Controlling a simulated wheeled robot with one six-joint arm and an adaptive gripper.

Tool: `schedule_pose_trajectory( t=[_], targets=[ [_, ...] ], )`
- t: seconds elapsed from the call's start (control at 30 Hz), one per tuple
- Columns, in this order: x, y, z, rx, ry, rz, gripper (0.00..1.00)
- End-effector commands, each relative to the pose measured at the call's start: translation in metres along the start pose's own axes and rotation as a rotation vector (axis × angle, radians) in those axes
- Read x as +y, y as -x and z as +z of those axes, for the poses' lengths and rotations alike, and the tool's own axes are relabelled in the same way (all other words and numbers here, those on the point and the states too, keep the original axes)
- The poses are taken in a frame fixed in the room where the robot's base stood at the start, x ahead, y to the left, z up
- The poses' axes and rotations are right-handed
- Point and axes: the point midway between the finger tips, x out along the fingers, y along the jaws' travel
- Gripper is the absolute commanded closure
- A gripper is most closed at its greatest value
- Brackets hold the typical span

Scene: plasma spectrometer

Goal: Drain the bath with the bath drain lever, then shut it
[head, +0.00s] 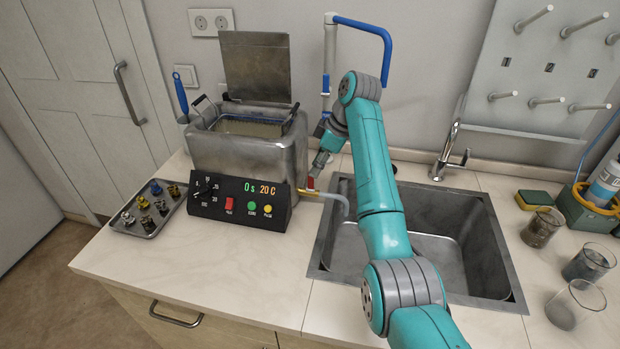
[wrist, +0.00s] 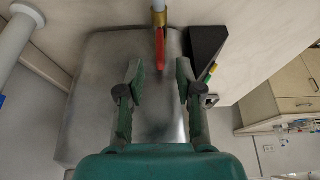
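The metal bath (head: 230,150) stands on the counter with its lid (head: 255,65) up; its side wall fills much of the wrist view (wrist: 95,110). A brass drain pipe (head: 308,192) leaves its right side and ends in a grey curved spout over the sink. The red bath drain lever (head: 310,182) is at the pipe; in the wrist view (wrist: 160,50) it lies along the line of the pipe. My gripper (wrist: 160,82) is open and empty, its fingers to either side of the lever's line, with the lever just beyond the fingertips. The head view shows it small and partly hidden.
The sink (head: 440,255) lies right of the bath, under my arm. The control panel (head: 238,203) reads 0 s and 20 C. A tray of small parts (head: 135,222) sits left. A faucet (head: 445,160), a sponge (head: 537,199) and several beakers (head: 575,305) are right.

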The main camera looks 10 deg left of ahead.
Motion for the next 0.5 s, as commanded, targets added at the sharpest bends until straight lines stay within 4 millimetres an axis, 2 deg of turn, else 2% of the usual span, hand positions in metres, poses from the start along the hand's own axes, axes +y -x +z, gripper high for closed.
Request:
schedule_pose_trajectory(
  t=[0.03,0.2,0.5],
  targets=[
    [-0.001,-0.011,0.000,-0.001,0.000,-0.003,0.65],
    [0.000,-0.037,0.001,-0.001,-0.001,-0.002,0.65],
    [0.000,-0.059,0.000,0.000,-0.001,0.000,0.65]
  ],
)
